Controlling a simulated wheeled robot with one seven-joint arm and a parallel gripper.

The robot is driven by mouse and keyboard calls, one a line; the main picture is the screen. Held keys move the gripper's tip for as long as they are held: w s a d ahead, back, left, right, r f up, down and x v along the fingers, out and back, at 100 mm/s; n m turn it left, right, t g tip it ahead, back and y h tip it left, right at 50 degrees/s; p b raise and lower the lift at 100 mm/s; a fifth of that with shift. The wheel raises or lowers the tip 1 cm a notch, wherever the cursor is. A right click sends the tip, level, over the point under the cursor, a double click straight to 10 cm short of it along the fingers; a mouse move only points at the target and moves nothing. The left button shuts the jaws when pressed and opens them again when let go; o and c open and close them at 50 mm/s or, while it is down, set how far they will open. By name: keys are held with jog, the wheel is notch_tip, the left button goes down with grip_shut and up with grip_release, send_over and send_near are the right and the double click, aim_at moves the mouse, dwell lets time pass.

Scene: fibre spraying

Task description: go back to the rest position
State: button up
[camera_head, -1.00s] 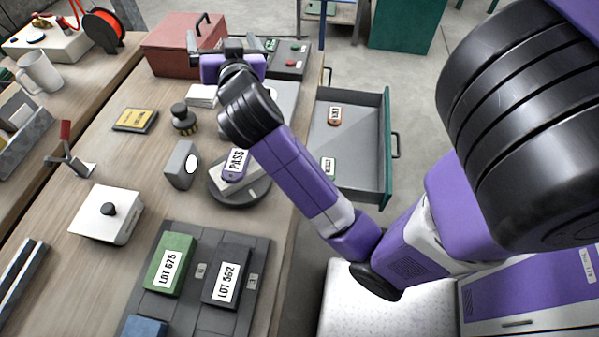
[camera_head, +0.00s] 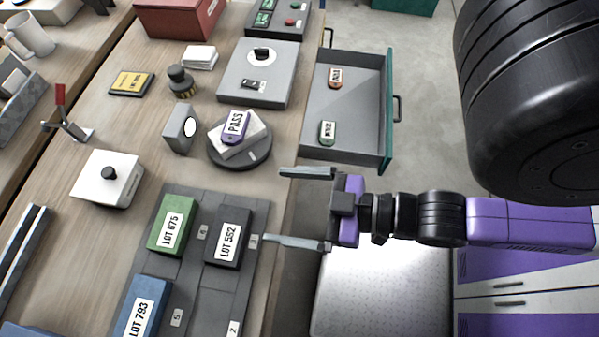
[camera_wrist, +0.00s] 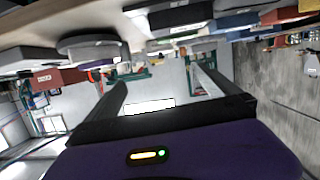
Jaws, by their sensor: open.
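My gripper (camera_head: 300,208) is open and empty in the head view. Its two grey fingers point left over the right edge of the workbench, close to the dark tray (camera_head: 190,262). My purple and black arm stretches out to the right. In the wrist view the fingers (camera_wrist: 150,90) show spread apart with nothing between them. The view there is turned over, with the bench things along the top.
A drawer (camera_head: 389,110) stands open with two tags inside. A round dark stand (camera_head: 240,160) holds a block with a PASS tag (camera_head: 236,127). Blocks LOT 675 (camera_head: 171,228) and LOT 552 (camera_head: 229,243) sit in the tray. A white surface (camera_head: 380,290) lies below my gripper.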

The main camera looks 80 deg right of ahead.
jog(key=shift+s+a+r, duration=0.25)
jog(key=shift+s+a, duration=0.1)
jog(key=shift+s, duration=0.25)
jog(key=shift+s+a+r, duration=0.2)
jog(key=shift+s+a, duration=0.15)
jog(key=shift+s, duration=0.2)
